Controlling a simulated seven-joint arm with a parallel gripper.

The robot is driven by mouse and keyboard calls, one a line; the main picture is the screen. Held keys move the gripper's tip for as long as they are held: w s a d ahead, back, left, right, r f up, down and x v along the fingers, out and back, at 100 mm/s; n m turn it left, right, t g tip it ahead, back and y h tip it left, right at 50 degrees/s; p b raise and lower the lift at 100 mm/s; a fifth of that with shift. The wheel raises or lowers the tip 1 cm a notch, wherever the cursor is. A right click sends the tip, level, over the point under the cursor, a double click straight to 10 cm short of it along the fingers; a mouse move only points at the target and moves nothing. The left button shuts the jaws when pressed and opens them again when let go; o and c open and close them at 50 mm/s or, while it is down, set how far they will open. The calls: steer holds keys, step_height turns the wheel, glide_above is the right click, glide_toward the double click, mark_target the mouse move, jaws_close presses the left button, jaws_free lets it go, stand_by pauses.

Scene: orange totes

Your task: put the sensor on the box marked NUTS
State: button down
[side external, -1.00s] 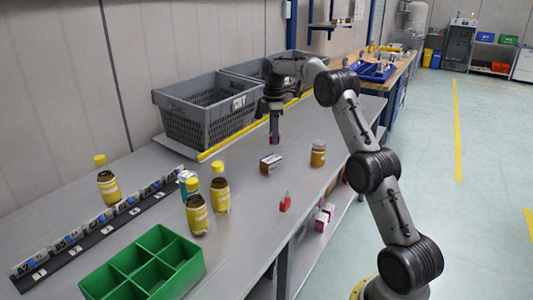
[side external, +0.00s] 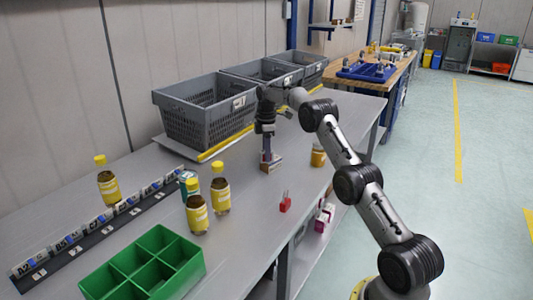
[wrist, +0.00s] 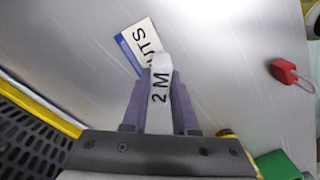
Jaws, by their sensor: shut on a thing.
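My gripper (side external: 267,155) is low over the bench, just above a small brown and white box (side external: 271,168); in the side view I cannot tell whether what it holds touches the box. In the wrist view, my gripper (wrist: 158,95) is shut on a narrow white piece marked "2 M" (wrist: 160,85), which I take for the sensor. Just beyond it lies a white and blue face with the letters "UTS" (wrist: 139,38), the box marked NUTS. The held piece hides part of that face.
An amber jar (side external: 318,157) stands right of the box, and a red padlock (side external: 285,204) lies nearer the front edge. Yellow-labelled bottles (side external: 197,215), a green divided tray (side external: 190,255) and a label rail (side external: 92,231) are at left. Grey crates (side external: 205,115) stand behind.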

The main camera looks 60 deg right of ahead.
steer(key=c, duration=0.7)
jaws_free()
steer(key=shift+f, duration=0.1)
steer(key=shift+r, duration=3.95)
steer(key=s+a+r+m+t, duration=0.1)
steer(key=s+a+r+m, duration=0.1)
steer(key=s+a+r, duration=0.5)
steer(key=s+a+r+m+t, duration=0.1)
steer(key=s+a+r+m, duration=0.1)
steer(key=a+r, duration=1)
steer(key=s+a+f+m+t, duration=0.2)
steer(key=s+a+f, duration=0.1)
steer(key=s+a, duration=0.8)
steer(key=s+a+f+m, duration=0.1)
steer(key=s+f, duration=0.2)
steer(key=s, duration=0.2)
steer(key=s+a+f+m+t, duration=0.1)
steer(key=s+f, duration=0.2)
steer(key=s, duration=0.2)
steer(key=s+a+f+m, duration=0.1)
steer(key=s+a+f, duration=0.1)
steer(key=s, duration=0.3)
steer(key=shift+s+f+t, duration=0.3)
steer(key=shift+f, duration=0.3)
